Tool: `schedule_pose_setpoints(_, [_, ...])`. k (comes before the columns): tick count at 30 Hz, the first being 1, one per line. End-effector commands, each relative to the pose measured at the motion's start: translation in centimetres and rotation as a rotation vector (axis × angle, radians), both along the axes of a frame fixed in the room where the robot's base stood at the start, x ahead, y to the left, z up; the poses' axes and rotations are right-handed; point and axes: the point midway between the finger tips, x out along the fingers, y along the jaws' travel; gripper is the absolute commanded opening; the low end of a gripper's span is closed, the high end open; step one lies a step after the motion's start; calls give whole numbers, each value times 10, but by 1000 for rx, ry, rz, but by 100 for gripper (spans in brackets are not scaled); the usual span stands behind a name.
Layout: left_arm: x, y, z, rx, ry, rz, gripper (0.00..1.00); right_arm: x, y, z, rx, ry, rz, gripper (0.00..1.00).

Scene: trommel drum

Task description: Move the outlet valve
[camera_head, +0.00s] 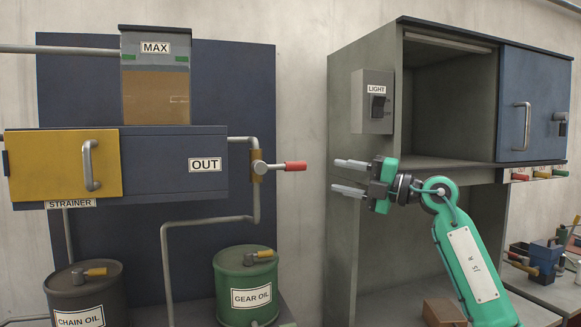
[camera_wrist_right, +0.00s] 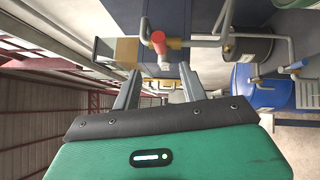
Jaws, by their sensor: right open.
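The outlet valve (camera_head: 258,167) is a brass body on the pipe to the right of the OUT label, with a red-tipped lever (camera_head: 295,166) pointing right, roughly level. In the right wrist view the red lever end (camera_wrist_right: 158,38) points toward the camera, just beyond and between the fingertips. My right gripper (camera_head: 337,175) is open and empty, to the right of the lever with a gap between them in the head view. Its fingers also show in the right wrist view (camera_wrist_right: 160,78). My left gripper is not in view.
A grey cabinet (camera_head: 344,110) with a light switch (camera_head: 377,107) stands close behind and right of my right arm. Below the valve are a green gear oil drum (camera_head: 246,270) and a dark chain oil drum (camera_head: 85,290). A yellow strainer door (camera_head: 60,165) is at left.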

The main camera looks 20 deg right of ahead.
Motion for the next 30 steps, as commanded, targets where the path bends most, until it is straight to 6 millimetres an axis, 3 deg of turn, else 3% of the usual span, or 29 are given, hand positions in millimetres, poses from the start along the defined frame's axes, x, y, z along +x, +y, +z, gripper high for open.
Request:
schedule_pose_setpoints(15, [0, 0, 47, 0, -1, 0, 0, 68, 76, 18, 4, 2, 5, 43])
schedule_pose_setpoints(21, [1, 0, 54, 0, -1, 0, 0, 82, 90, 18, 3, 1, 3, 43])
schedule_pose_setpoints(30, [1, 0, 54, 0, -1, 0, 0, 85, 93, 17, 3, 1, 3, 43])
